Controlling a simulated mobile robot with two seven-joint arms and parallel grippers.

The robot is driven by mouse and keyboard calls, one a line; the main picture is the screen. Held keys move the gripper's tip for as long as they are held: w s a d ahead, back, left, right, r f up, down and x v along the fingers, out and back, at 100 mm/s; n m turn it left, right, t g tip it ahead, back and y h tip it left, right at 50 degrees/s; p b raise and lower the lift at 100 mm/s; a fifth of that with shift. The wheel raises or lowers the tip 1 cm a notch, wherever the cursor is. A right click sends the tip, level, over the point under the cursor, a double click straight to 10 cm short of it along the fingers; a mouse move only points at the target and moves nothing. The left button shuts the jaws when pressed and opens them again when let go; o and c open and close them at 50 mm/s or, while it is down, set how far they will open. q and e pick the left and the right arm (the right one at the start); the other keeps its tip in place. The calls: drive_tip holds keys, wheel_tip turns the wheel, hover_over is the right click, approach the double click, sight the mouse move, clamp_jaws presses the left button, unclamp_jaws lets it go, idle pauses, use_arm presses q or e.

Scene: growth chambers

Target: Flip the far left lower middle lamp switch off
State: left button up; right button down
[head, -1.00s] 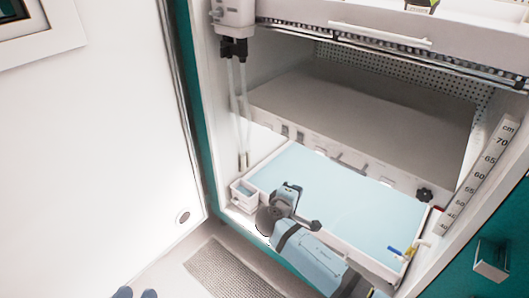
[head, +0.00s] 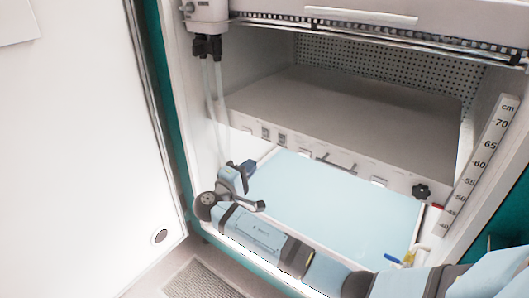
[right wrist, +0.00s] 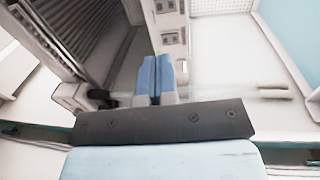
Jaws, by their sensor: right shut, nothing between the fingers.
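In the right wrist view several switches (right wrist: 171,38) line up in a column on a pale strip just beyond my fingertips. I cannot tell which way each is flipped. My right gripper (head: 247,167) is in front of the strip's left end, over the left edge of the blue tray. In the right wrist view its blue fingers (right wrist: 156,75) are shut together, with nothing between them. My left gripper is not in view.
The light blue tray surface (head: 335,200) fills the chamber floor. Clear tubes (head: 213,95) hang at the left wall near my gripper. A black knob (head: 420,191) and a height ruler (head: 478,165) are on the right. The open white door (head: 80,150) stands at left.

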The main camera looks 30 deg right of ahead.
sight(280, 137)
drive_tip(key=b+x, duration=0.3)
drive_tip(key=x, duration=0.9)
drive_tip(key=shift+w+b, duration=0.15)
drive_tip(key=shift+b, duration=0.15)
drive_tip(key=shift+w+d+r, duration=0.1)
drive_tip(key=shift+w+d, duration=0.1)
drive_tip(key=shift+d, duration=0.4)
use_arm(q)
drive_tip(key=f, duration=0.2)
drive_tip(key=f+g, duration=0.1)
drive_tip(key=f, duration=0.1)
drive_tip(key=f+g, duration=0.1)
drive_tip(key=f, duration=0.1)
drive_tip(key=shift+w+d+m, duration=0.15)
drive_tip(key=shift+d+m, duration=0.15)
